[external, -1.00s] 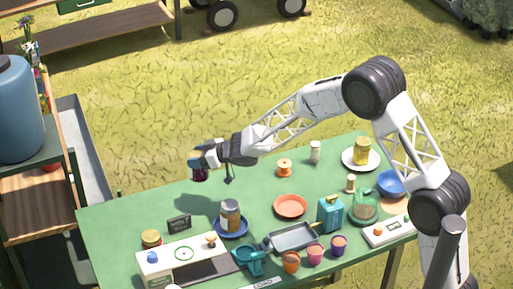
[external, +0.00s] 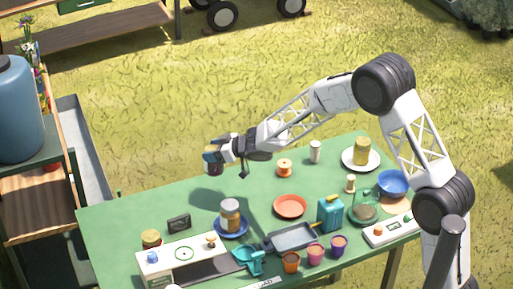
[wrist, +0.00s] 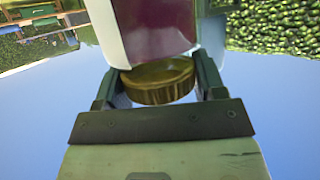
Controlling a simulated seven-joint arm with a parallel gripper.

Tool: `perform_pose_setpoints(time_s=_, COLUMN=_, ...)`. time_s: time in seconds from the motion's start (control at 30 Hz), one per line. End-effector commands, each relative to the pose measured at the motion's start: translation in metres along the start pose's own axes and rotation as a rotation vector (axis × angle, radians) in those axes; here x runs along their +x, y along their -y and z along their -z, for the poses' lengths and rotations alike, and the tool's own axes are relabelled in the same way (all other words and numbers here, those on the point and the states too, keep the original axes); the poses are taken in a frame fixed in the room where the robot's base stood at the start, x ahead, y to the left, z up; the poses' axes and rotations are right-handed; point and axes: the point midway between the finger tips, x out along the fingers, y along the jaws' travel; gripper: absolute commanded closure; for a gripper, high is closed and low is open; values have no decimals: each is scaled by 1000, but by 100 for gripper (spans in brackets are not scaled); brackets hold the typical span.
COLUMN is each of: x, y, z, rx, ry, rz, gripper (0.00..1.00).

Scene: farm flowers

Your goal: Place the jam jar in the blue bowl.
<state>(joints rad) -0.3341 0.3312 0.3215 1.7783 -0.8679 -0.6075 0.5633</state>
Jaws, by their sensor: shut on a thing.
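My gripper (external: 215,152) is shut on the jam jar (external: 214,167), a dark red jar, and holds it above the far left part of the green table. In the wrist view the jam jar (wrist: 155,25) shows its dark red side, and its gold lid (wrist: 158,82) sits between the fingers. The blue bowl (external: 393,183) stands at the right end of the table, close to my arm and well apart from my gripper. It is empty as far as I can see.
The green table (external: 130,210) also holds a white plate with a yellow jar (external: 362,151), an orange plate (external: 290,206), a blue plate with a jar (external: 230,215), a teal can (external: 330,214), a glass dome (external: 365,208) and several small pots. The far left tabletop is clear.

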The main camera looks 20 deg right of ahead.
Motion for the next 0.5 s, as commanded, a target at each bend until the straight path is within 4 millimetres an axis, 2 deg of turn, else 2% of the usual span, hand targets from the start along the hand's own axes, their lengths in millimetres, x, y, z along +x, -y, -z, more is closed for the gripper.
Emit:
perform_pose_setpoints(time_s=0.2, x=-44, y=-44, z=-14, rx=10, ry=-1, rz=-38, gripper=82)
perform_pose_setpoints(time_s=0.5, x=-109, y=-97, z=-38, rx=24, ry=0, rz=-87, gripper=82)
